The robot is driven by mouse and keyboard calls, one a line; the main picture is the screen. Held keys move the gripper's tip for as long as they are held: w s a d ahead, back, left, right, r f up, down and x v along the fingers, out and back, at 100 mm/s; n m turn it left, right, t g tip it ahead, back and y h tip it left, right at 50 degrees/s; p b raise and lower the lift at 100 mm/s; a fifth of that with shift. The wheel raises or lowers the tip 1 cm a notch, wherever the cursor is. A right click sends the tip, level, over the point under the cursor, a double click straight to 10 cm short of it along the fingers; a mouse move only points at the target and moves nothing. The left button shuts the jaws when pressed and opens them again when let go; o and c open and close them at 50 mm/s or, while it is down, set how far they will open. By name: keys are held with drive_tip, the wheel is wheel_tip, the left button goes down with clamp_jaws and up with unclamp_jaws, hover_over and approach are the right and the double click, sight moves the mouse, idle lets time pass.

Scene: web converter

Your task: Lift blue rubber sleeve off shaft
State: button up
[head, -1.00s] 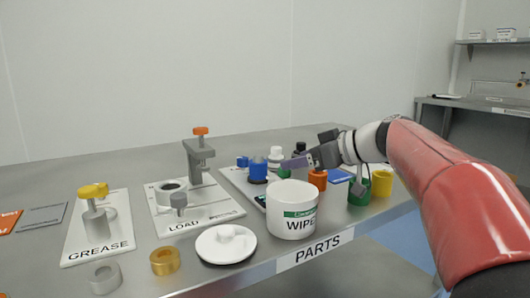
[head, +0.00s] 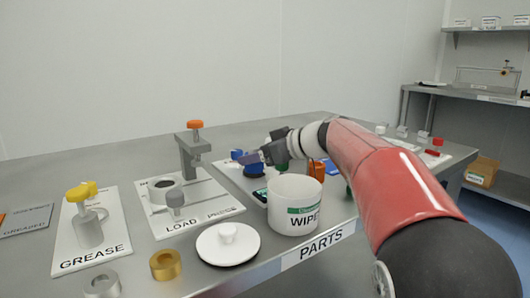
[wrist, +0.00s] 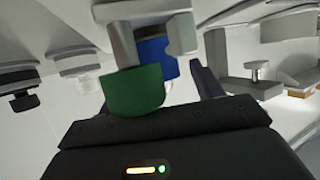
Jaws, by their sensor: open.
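A blue part (head: 254,169), which looks like the rubber sleeve, stands on the parts tray just behind the wipes tub in the head view. My gripper (head: 250,158) is directly above or beside it, with its fingers pointing left and partly covering it. In the wrist view a blue part (wrist: 152,50) shows behind a green rounded part (wrist: 133,92), between grey blocks. My fingers are open and stand dark near these parts. I cannot tell whether they touch the blue part. The shaft under the sleeve is hidden.
The white wipes tub (head: 295,205) stands close in front, below my arm. A second small blue part (head: 237,154) is behind the gripper. An orange part (head: 316,169) is to the right. The LOAD plate (head: 206,214) with its grey clamp is on the left.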

sight(259, 171)
drive_tip(key=c, duration=1.3)
drive_tip(key=shift+r+p, duration=1.4)
drive_tip(key=shift+r, duration=1.15)
drive_tip(key=shift+r+p, duration=0.9)
drive_tip(key=shift+r, duration=0.55)
drive_tip(key=shift+r+p, duration=0.8)
drive_tip(key=shift+r, duration=1.1)
